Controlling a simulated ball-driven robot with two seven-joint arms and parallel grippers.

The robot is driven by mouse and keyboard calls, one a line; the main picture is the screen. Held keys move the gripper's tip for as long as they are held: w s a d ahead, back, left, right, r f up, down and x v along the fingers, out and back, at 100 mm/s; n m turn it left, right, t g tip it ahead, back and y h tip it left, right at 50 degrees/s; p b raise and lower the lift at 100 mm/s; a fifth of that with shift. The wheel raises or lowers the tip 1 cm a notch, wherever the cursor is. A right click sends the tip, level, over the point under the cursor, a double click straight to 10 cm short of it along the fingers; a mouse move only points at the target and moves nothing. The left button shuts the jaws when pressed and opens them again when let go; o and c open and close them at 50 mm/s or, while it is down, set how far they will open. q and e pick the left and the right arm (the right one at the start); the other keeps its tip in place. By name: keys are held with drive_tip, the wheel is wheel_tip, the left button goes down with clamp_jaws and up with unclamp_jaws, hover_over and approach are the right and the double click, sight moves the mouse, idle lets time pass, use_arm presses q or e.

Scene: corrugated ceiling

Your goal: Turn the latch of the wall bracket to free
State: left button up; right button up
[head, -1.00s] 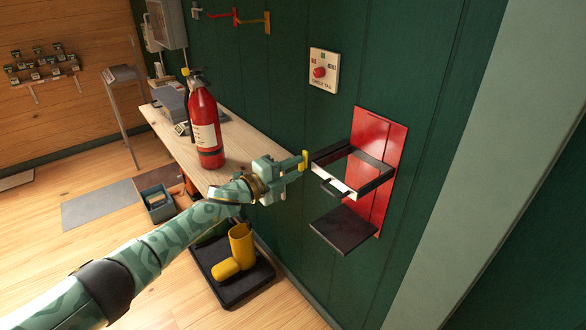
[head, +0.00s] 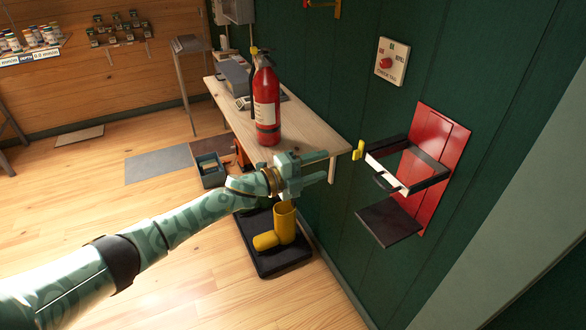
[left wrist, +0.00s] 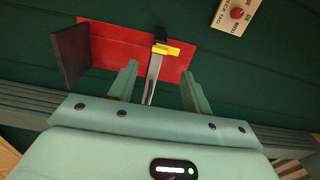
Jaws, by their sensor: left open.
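The wall bracket has a red back plate (head: 441,160) on the green wall, a black arm frame with a white front band (head: 386,174), and a black shelf (head: 388,222) below. Its yellow latch (head: 358,150) sits at the frame's left front corner. My left gripper (head: 326,168) is open and empty, a short gap left of the latch and pointing at it. In the left wrist view, the latch (left wrist: 168,49) lies crosswise at the end of the band, beyond and between the open fingertips (left wrist: 158,76). My right gripper is not in view.
A sign with a red knob (head: 391,62) is on the wall above the bracket. A red fire extinguisher (head: 266,105) stands on the wooden bench (head: 305,146) behind my gripper.

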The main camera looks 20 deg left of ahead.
use_arm(q)
drive_tip(key=v, duration=0.7)
drive_tip(key=shift+p, duration=0.3)
drive_tip(key=shift+s+a, duration=0.15)
